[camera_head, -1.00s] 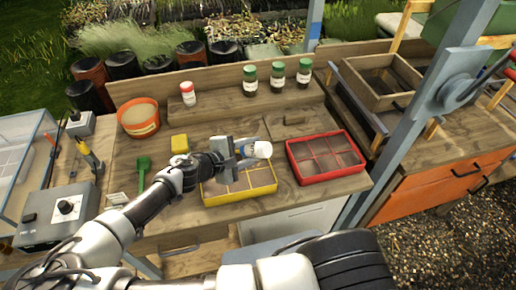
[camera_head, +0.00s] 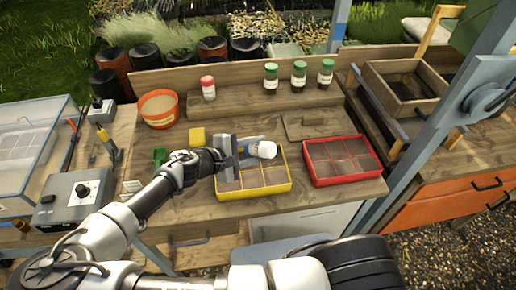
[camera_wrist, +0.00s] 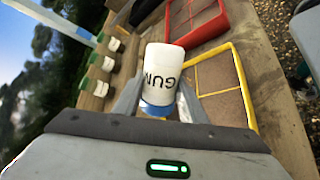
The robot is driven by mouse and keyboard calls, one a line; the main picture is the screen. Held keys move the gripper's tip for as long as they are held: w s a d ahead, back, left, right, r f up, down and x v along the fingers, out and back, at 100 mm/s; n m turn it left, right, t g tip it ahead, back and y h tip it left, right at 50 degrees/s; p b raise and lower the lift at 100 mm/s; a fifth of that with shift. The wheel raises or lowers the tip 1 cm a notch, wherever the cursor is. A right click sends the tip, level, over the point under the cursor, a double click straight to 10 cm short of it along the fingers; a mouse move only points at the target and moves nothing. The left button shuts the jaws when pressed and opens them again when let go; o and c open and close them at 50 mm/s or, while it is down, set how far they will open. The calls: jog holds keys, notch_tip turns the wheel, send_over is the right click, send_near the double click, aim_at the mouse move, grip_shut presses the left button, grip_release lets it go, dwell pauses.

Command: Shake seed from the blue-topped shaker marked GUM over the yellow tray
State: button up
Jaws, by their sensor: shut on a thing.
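The shaker marked GUM (camera_wrist: 163,75) is white with a blue top and is held between my gripper's fingers. In the wrist view its blue end is toward my palm and its white end points away. In the head view the shaker (camera_head: 262,149) lies well tilted, near level, above the back part of the yellow tray (camera_head: 252,192). My gripper (camera_head: 241,155) is shut on it, over the tray. The tray is divided into compartments; it also shows in the wrist view (camera_wrist: 243,85). I cannot make out any seed falling.
A red divided tray (camera_head: 343,182) stands to the right. Several other shakers stand on the back shelf: one red-topped (camera_head: 208,90) and green-topped ones (camera_head: 298,77). An orange tub (camera_head: 158,110), yellow block (camera_head: 197,136) and grey control box (camera_head: 75,200) are left.

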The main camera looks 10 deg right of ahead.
notch_tip(320, 180, down, 3)
jog(key=shift+f+b, duration=0.1)
jog(key=shift+b, duration=0.8)
notch_tip(320, 180, up, 4)
jog(key=p, duration=0.2)
jog(key=shift+f+p, duration=0.25)
jog(key=shift+p, duration=0.15)
jog(key=shift+f, duration=0.1)
notch_tip(320, 180, down, 3)
jog(key=shift+f+b, duration=0.15)
jog(key=shift+b, duration=1.1)
